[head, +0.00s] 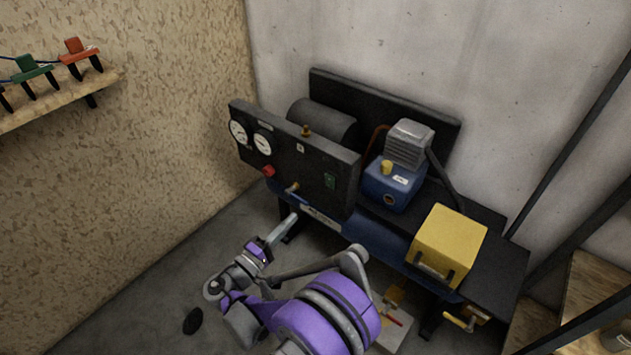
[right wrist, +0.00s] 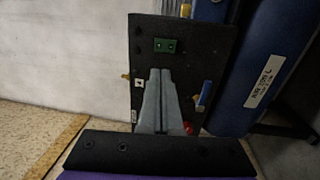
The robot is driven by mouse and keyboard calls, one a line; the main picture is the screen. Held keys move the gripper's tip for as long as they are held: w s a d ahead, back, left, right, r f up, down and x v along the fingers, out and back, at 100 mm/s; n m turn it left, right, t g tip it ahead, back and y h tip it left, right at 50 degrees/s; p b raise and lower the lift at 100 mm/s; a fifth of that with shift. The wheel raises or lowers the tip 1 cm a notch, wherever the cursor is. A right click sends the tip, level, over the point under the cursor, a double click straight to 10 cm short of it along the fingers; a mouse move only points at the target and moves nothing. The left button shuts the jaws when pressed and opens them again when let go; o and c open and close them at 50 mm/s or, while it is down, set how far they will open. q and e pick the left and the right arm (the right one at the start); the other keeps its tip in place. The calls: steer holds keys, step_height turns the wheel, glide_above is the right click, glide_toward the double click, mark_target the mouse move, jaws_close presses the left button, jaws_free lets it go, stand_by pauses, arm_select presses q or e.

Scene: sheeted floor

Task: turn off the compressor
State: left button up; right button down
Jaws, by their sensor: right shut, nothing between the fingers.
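The compressor has a black front panel (head: 345,170) with two round white gauges (head: 251,137), a red knob (head: 268,171), a brass lever (head: 292,188) and a small green block (head: 330,181). My right gripper (head: 291,219) is shut and empty, in front of and below the panel, pointing toward it. In the right wrist view its closed fingers (right wrist: 160,73) overlap the panel (right wrist: 208,60). The green block (right wrist: 165,45) shows beyond the fingertips. The red knob (right wrist: 188,127) and a lever (right wrist: 203,95) show to their right. I cannot tell whether the fingers touch the panel. My left gripper is not in view.
A blue motor unit (head: 390,185) and a yellow box (head: 449,241) stand on the black bench right of the panel. A blue tank (right wrist: 268,80) lies beside the panel. A wooden shelf (head: 58,99) holds clamps at upper left. The floor (head: 150,270) at left is mostly clear.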

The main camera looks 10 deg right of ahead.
mark_target(329, 178)
steer(key=shift+s+r, duration=0.1)
steer(key=shift+s, duration=0.05)
steer(key=b+x, duration=0.1)
steer(key=x, duration=1.2)
steer(key=shift+w+d, duration=0.25)
steer(key=shift+d, duration=0.05)
steer(key=shift+w+d, duration=0.1)
steer(key=shift+r, duration=0.1)
steer(key=shift+w+d+r, duration=0.15)
steer(key=shift+d, duration=0.05)
steer(key=shift+a, duration=0.1)
